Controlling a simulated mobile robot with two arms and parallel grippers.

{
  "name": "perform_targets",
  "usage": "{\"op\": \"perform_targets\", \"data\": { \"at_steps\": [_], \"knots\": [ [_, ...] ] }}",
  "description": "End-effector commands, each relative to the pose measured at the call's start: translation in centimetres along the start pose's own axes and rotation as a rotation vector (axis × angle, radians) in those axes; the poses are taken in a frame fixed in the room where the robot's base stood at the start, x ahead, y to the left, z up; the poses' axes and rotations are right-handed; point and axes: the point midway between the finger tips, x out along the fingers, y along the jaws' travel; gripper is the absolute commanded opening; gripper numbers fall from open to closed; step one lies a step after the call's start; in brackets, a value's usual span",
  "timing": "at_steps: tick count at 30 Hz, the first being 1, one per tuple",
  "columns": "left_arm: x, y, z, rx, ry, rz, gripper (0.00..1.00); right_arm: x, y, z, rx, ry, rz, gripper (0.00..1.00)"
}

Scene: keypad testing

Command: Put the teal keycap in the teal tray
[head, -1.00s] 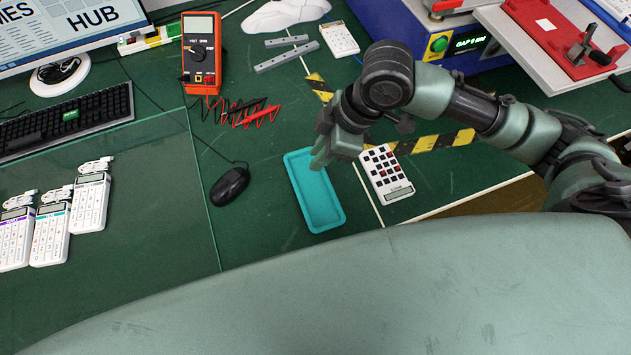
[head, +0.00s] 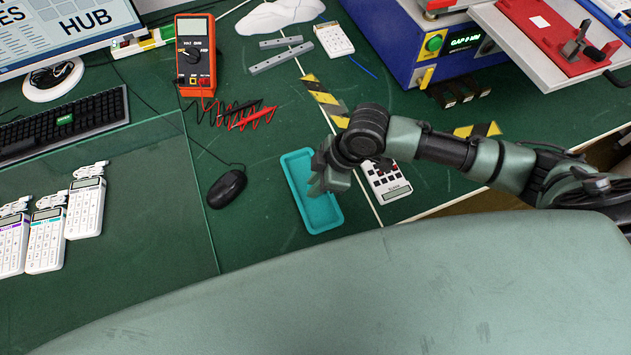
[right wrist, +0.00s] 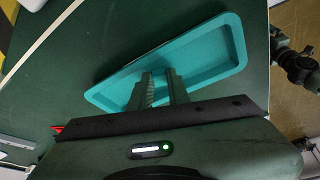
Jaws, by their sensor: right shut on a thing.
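The teal tray (head: 312,207) lies on the green bench in the middle of the head view; it also fills the upper middle of the right wrist view (right wrist: 220,50). Its visible floor is bare. My right gripper (head: 317,186) is over the tray, pointing down, with its fingers in front of the tray's middle. In the right wrist view its two fingertips (right wrist: 159,75) are close together over the tray's near side. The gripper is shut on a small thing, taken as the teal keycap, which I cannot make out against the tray. My left gripper is not in view.
A white keypad (head: 391,187) lies right of the tray, partly behind my right arm. A black mouse (head: 227,188) lies left of it, and an orange multimeter (head: 196,58) behind. Several white keypads (head: 86,208) rest on the left mat. The bench's front edge is close.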

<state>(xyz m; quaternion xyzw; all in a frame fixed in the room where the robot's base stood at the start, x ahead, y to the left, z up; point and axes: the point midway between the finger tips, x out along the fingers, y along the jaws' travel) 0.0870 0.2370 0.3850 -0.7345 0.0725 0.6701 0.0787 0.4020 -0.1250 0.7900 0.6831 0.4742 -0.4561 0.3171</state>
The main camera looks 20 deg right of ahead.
Motion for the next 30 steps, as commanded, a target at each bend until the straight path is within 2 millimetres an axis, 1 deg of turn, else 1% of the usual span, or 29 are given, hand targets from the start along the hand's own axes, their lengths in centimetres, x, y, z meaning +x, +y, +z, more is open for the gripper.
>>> {"op": "perform_targets", "data": {
  "at_steps": [5,6,7,8,17,20,23,30],
  "knots": [
    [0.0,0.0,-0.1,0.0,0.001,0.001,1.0,0.3,0.0,0.1,0.001,0.0,0.0,0.0],
    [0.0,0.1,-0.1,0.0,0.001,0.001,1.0,0.2,0.0,0.1,0.001,0.0,0.0,0.26],
    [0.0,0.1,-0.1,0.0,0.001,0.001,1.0,0.2,0.0,0.1,0.001,0.0,0.0,0.34],
    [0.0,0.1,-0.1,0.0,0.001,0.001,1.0,0.2,0.0,0.1,0.001,0.0,0.0,0.39],
    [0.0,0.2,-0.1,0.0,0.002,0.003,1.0,0.2,0.0,0.1,0.0,0.0,0.0,0.39],
    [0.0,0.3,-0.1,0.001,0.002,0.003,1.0,-0.4,0.1,-0.1,0.0,0.001,0.002,0.39],
    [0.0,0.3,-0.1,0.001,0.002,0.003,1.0,-1.8,0.2,-0.1,-0.001,0.001,0.004,0.39],
    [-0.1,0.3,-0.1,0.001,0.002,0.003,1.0,-7.0,0.2,0.0,-0.001,0.0,0.006,0.39]
  ]
}}
